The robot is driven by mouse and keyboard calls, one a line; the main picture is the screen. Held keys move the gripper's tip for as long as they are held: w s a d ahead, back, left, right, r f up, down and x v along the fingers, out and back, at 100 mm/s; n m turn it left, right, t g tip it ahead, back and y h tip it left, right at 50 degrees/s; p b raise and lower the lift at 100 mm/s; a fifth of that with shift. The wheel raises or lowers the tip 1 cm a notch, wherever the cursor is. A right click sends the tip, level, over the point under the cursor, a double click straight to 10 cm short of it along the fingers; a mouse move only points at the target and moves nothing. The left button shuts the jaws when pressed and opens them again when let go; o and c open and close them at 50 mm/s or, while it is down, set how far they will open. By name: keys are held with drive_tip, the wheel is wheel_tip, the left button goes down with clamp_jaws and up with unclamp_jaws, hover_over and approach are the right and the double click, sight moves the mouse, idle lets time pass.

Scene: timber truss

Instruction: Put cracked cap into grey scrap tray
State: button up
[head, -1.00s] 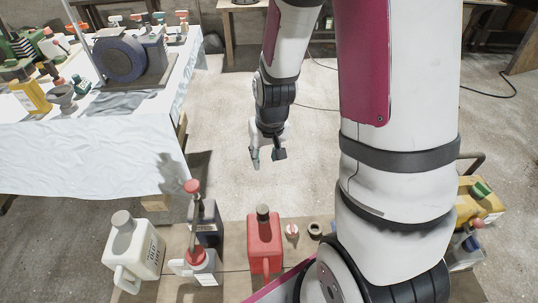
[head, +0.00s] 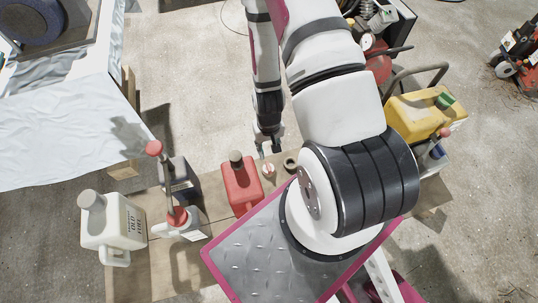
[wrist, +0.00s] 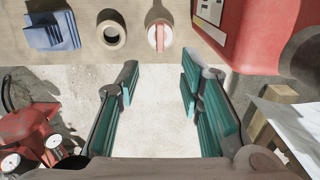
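A small round white cap with a red bar across it (head: 268,169) lies on the wooden bench top beside the red can; it also shows in the wrist view (wrist: 159,26). I cannot make out a crack on it. A dark-rimmed ring (head: 290,163) lies beside it, and it shows in the wrist view (wrist: 111,34) too. My gripper (wrist: 160,75) is open and empty, its teal-padded fingers apart over the floor near the bench edge. In the head view my gripper (head: 268,144) is just beyond the cap. I see no grey scrap tray.
The red can (head: 240,183) stands left of the cap. A cream fuel jug (head: 112,225) and red-topped bottles are farther left. A blue block-like item (wrist: 52,30) lies beside the ring. A yellow can (head: 420,112) stands right. A white-draped table (head: 60,125) is at left.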

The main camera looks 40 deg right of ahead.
sight(269, 166)
wheel_tip(269, 166, down, 13)
drive_tip(key=shift+r, duration=0.15)
idle(0.4)
clamp_jaws()
drive_tip(key=c, duration=0.6)
unclamp_jaws()
clamp_jaws()
drive_tip(key=shift+r+p, duration=0.45)
drive_tip(key=shift+r, duration=0.25)
drive_tip(key=shift+r+p, duration=1)
drive_tip(key=shift+r, duration=0.8)
